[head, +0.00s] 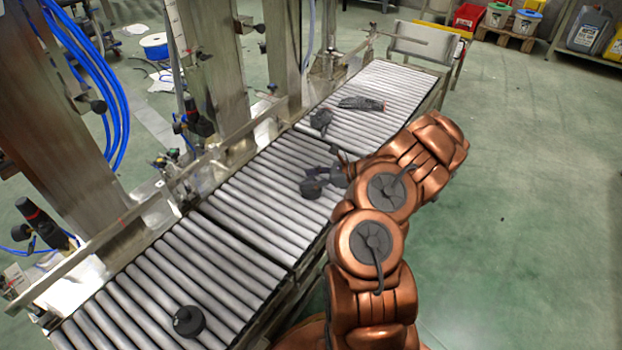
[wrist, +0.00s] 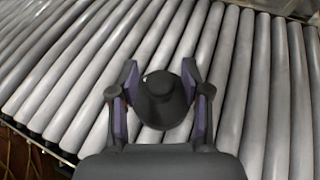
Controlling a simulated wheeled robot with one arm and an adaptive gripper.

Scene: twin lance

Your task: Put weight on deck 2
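A dark round weight with a knob on top (wrist: 160,106) is between the two fingers of my gripper (wrist: 160,82) in the wrist view. The purple-grey finger pads lie against its left and right sides, so my gripper looks shut on it. In the head view this weight (head: 311,189) shows at the gripper's tip (head: 325,178), over the middle roller section (head: 265,215). I cannot tell whether it touches the rollers. A second dark round weight (head: 189,321) stands on the near roller section (head: 150,285), apart from my gripper. No deck number is readable.
Two dark objects, one long (head: 362,103) and one small (head: 321,120), lie on the far roller section (head: 395,85). A metal side rail (head: 100,245) and steel posts (head: 205,60) line the left. The green floor (head: 520,190) on the right is clear.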

